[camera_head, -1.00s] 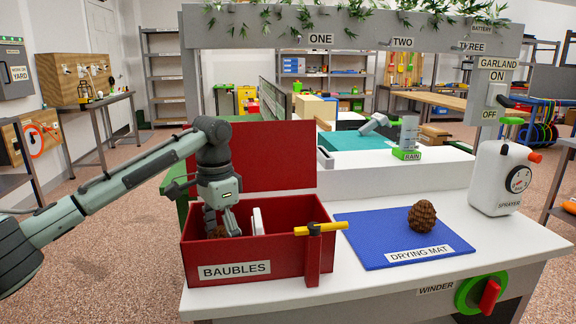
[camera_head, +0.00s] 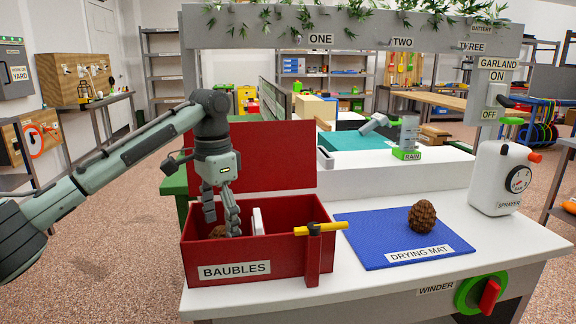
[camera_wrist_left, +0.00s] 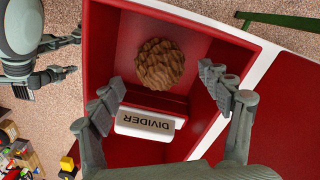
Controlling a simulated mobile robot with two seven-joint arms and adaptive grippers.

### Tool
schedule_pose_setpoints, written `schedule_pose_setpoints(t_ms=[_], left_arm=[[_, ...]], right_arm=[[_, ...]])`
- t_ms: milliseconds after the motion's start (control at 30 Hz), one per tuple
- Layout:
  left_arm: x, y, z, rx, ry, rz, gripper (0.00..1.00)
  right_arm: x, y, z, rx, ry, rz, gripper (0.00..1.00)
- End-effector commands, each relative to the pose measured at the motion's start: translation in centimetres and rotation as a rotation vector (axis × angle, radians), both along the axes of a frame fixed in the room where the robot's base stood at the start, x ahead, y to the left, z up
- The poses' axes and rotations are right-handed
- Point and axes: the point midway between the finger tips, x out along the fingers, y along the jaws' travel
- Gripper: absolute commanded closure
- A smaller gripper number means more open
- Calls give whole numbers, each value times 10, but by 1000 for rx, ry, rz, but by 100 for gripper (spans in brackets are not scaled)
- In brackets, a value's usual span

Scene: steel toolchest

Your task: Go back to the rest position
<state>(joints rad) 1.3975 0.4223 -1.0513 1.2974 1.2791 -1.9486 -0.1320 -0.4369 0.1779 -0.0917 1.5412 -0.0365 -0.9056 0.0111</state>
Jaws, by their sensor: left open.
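My left gripper (camera_head: 222,221) is open, pointing down, with its fingertips around the rim height of the red BAUBLES box (camera_head: 285,266). In the left wrist view a brown pinecone (camera_wrist_left: 160,64) lies inside the box beside the white DIVIDER plate (camera_wrist_left: 145,125). The spread fingers of the left gripper (camera_wrist_left: 164,90) stand on either side, apart from the pinecone. In the head view the pinecone (camera_head: 218,231) is mostly hidden by the box wall and the fingers. Another gripper, which looks like my right one (camera_wrist_left: 45,80), shows at the left wrist view's edge; its opening is unclear.
The box's red lid (camera_head: 270,155) stands up behind it, close to my left wrist. A yellow-handled latch (camera_head: 320,229) is at the box's front right. A second pinecone (camera_head: 422,217) sits on the blue drying mat (camera_head: 375,240). Open floor lies left of the box.

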Motion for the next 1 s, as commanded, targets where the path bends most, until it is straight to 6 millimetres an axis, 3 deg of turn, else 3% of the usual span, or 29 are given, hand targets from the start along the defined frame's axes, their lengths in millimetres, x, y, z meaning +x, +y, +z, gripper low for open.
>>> schedule_pose_setpoints(t_ms=[100,433,1000], left_arm=[[1,0,24,-1,-3,0,22],[0,1,72,1,-3,1,22],[-1,1,-31,0,3,0,22]], right_arm=[[0,0,0,0,0,0,100],[0,0,0,0,0,0,100],[0,0,0,0,0,0,100]])
